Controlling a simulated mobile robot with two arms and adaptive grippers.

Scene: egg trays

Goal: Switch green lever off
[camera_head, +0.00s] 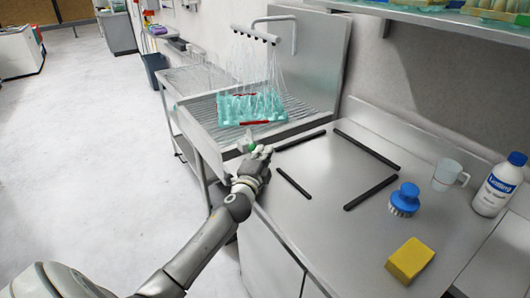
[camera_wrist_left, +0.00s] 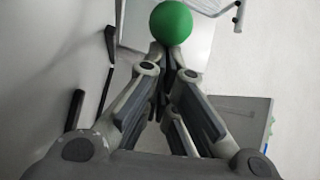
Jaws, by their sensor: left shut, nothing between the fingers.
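The green lever (camera_head: 249,146) is at the front edge of the sink, partly hidden by my left gripper (camera_head: 262,152). In the left wrist view its round green knob (camera_wrist_left: 171,22) shows just beyond the tips of my left gripper (camera_wrist_left: 172,72). The gripper's fingers are closed together with nothing between them. I cannot tell whether the fingertips touch the knob. Water streams from the spray bar (camera_head: 256,33) onto the teal egg tray (camera_head: 228,119) in the sink. My right gripper does not show.
The steel counter (camera_head: 325,185) right of my left arm carries black bars (camera_head: 367,149), a blue brush (camera_head: 405,198), a yellow sponge (camera_head: 409,260), a clear jug (camera_head: 448,174) and a white bottle (camera_head: 497,186). Left of the arm the floor (camera_head: 90,140) is open.

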